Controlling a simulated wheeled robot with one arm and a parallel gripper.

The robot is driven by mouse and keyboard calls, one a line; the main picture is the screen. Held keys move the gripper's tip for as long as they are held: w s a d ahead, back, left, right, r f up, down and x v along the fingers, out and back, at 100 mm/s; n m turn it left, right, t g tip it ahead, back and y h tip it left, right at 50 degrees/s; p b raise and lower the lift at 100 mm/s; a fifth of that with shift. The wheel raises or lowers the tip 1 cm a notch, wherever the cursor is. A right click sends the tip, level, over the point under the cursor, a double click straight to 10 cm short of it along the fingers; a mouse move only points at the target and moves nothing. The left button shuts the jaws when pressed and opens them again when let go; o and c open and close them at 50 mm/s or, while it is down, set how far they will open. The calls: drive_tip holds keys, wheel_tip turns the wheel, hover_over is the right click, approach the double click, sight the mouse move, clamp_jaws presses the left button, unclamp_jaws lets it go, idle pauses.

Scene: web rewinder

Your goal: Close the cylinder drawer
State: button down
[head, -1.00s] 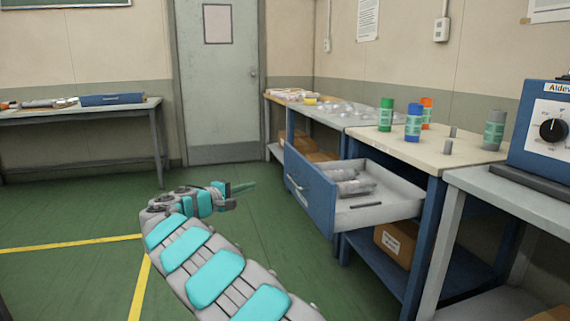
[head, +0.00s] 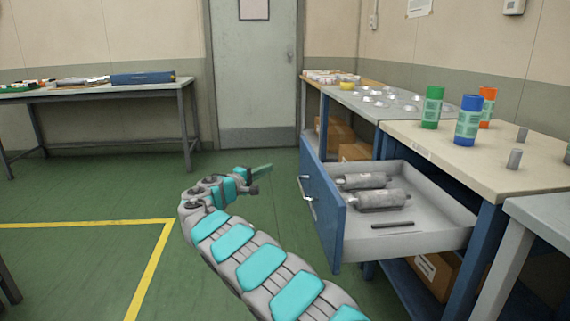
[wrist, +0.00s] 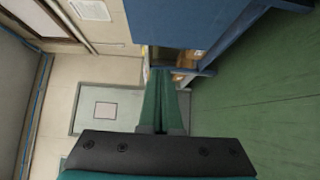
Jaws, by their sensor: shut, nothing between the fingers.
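The bench top (head: 490,140) holds green, blue and orange canisters and small grey posts. A cardboard box (head: 437,272) is on the shelf below. A side table (head: 90,92) stands at the far left. The green floor left of the drawer is clear.

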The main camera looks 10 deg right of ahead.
sight(302, 158)
drive_tip(key=shift+w+d+p, duration=0.2)
drive_tip(key=shift+w+d, duration=0.85)
drive_tip(key=shift+d, duration=0.7)
drive_tip(key=shift+w+d+p, duration=0.25)
drive_tip(key=shift+w+d, duration=0.75)
drive_tip(key=shift+d, duration=0.7)
drive_tip(key=shift+w+d+p, duration=0.2)
drive_tip(key=shift+w+d, duration=0.85)
drive_tip(key=shift+d, duration=0.7)
drive_tip(key=shift+d, duration=0.35)
drive_tip(key=d+b, duration=0.7)
drive_tip(key=d, duration=0.8)
drive_tip(key=shift+d+f+b, duration=0.15)
drive_tip(key=shift+b, duration=0.2)
drive_tip(key=d+b, duration=0.1)
drive_tip(key=d, duration=1.7)
drive_tip(key=shift+r, duration=0.25)
drive_tip(key=shift+f, duration=0.1)
